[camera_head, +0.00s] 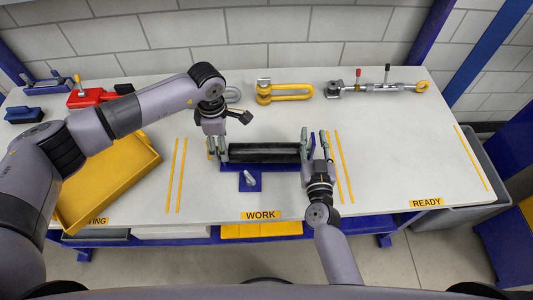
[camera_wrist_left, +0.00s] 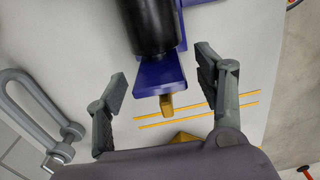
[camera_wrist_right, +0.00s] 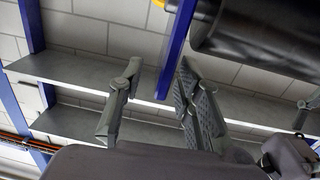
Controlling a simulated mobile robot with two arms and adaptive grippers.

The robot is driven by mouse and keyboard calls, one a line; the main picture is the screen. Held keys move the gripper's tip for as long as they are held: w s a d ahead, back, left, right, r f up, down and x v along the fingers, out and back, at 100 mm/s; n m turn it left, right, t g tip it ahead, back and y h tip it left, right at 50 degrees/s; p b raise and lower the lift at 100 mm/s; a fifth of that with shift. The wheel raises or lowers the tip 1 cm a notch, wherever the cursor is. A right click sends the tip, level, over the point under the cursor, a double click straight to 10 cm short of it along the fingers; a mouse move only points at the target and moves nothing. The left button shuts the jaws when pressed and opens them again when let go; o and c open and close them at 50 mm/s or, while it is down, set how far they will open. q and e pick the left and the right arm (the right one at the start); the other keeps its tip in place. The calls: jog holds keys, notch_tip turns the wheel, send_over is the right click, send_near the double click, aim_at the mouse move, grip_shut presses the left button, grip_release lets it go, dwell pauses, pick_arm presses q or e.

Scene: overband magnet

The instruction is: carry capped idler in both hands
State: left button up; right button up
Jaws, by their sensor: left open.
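The idler (camera_head: 265,152) is a black roller lying level in a blue cradle (camera_head: 240,181) in the WORK area. My left gripper (camera_head: 216,150) is at its left end. In the left wrist view my left gripper (camera_wrist_left: 162,66) is open, with its fingers apart on either side of the blue end plate (camera_wrist_left: 158,76); a brass-coloured end piece (camera_wrist_left: 167,104) sticks out there. My right gripper (camera_head: 316,142) is at the right end. In the right wrist view its fingers (camera_wrist_right: 157,78) are apart, with a blue upright between them, and the roller (camera_wrist_right: 265,38) is at upper right. The idler's right end piece is hidden.
A yellow tray (camera_head: 105,180) stands at the left of the table. A yellow shackle (camera_head: 284,92), a turnbuckle (camera_head: 378,88) and a red tool (camera_head: 92,95) lie along the back. The table towards the READY label (camera_head: 426,203) is clear. A grey bin (camera_head: 475,170) stands beyond the right edge.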

pick_arm(q)
jog(key=shift+c, duration=0.3)
pick_arm(e)
jog(key=shift+c, duration=0.3)
pick_arm(q)
jog(key=c, duration=0.7)
pick_arm(e)
jog(key=c, duration=0.7)
pick_arm(q)
grip_shut()
